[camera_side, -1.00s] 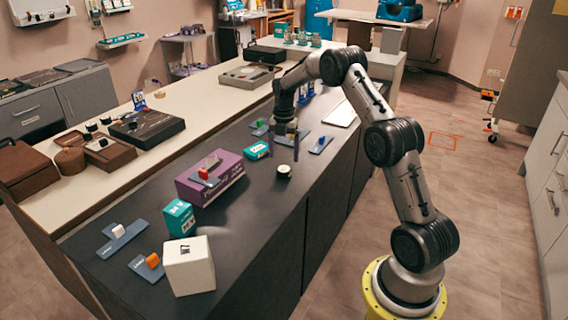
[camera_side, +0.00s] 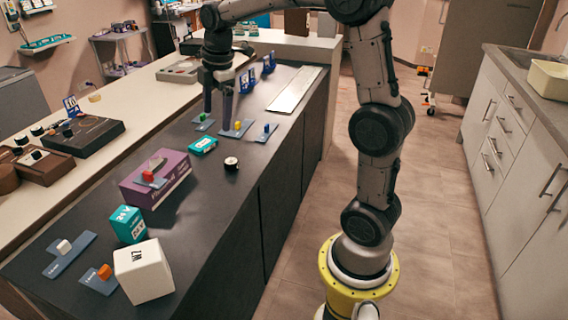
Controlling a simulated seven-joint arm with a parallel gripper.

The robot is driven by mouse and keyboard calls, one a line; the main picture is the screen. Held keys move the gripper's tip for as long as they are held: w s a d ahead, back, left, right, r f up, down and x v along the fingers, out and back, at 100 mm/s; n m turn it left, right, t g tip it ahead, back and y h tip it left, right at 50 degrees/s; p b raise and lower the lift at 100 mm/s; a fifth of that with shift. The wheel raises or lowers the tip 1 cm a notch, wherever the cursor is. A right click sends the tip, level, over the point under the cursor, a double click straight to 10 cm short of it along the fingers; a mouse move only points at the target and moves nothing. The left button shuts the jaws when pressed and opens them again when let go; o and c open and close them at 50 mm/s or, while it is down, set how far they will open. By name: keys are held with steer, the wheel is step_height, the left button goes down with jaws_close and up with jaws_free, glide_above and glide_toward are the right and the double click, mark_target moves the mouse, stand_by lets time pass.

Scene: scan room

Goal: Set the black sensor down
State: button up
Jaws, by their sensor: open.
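A small round black piece with a pale top, likely the black sensor (camera_side: 231,163), sits upright on the dark counter (camera_side: 215,215). My gripper (camera_side: 217,121) is open, its two fingers pointing down with nothing visible between them. It is above and behind the sensor in the view, apart from it. A blue-grey plate with a yellow piece (camera_side: 237,127) is close to the right finger in the picture; whether they touch cannot be told.
A teal box (camera_side: 203,145) lies left of the sensor. A purple box (camera_side: 156,180), a teal cube (camera_side: 128,224) and a white cube (camera_side: 143,272) stand nearer the camera. Similar plates flank my gripper (camera_side: 203,123), (camera_side: 265,133). Bare counter lies in front of the sensor.

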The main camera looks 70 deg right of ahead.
steer(key=s+a+m+t, duration=0.1)
steer(key=s+a+m, duration=0.5)
steer(key=s, duration=0.5)
steer(key=s+a+f+m+t, duration=0.1)
steer(key=s+a+m+t, duration=0.1)
steer(key=s+a+m, duration=0.4)
steer(key=s+a, duration=0.1)
steer(key=s, duration=0.4)
steer(key=shift+a+f+y, duration=0.15)
steer(key=shift+a+y, duration=0.2)
steer(key=shift+y, duration=0.05)
